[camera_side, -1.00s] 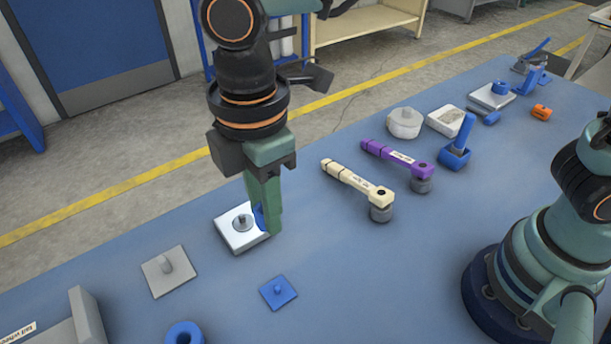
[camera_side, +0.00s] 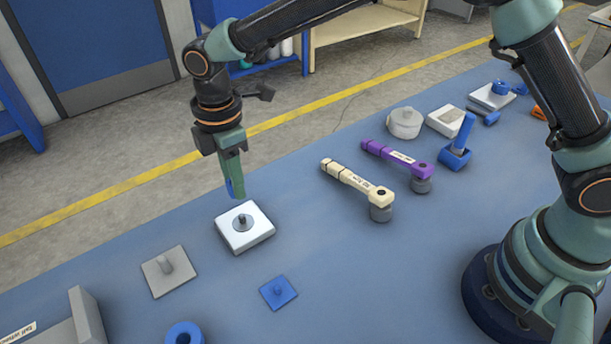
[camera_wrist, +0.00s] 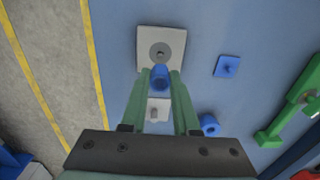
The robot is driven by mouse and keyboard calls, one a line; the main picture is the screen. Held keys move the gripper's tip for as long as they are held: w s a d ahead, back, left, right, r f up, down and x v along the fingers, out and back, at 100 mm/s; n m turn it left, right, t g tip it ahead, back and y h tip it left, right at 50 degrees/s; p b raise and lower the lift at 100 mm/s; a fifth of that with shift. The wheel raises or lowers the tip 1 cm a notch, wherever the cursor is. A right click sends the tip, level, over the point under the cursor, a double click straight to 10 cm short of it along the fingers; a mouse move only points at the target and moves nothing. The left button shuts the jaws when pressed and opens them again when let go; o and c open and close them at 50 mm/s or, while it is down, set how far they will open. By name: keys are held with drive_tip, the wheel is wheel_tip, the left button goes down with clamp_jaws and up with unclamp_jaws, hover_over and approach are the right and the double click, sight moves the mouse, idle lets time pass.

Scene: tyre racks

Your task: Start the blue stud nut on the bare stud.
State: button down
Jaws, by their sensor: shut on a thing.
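My gripper (camera_side: 236,194) is shut on the blue stud nut (camera_wrist: 160,77), which shows between the fingertips in both views. In the side view, the gripper hangs in the air above the white block's far edge. The white block (camera_side: 258,236) has a grey round washer and an upright bare stud (camera_side: 241,222). It also shows in the wrist view (camera_wrist: 178,38), beyond the fingertips. The nut is apart from this stud. A grey plate (camera_side: 152,280) with an upright grey peg (camera_side: 166,262) lies to the block's lower left.
A blue plate with a small peg (camera_side: 278,291) and a blue ring-shaped part (camera_side: 184,333) lie in front. A cream wrench (camera_side: 350,181) and a purple wrench (camera_side: 395,155) lie to the right. A grey stand (camera_side: 85,318) is at lower left.

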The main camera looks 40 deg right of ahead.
sight(241, 215)
drive_tip(key=shift+f, duration=1.15)
drive_tip(key=shift+f, duration=0.35)
drive_tip(key=shift+f, duration=1.35)
drive_tip(key=shift+f, duration=0.3)
drive_tip(key=shift+f, duration=0.35)
drive_tip(key=shift+f, duration=0.3)
drive_tip(key=shift+f, duration=0.4)
unclamp_jaws()
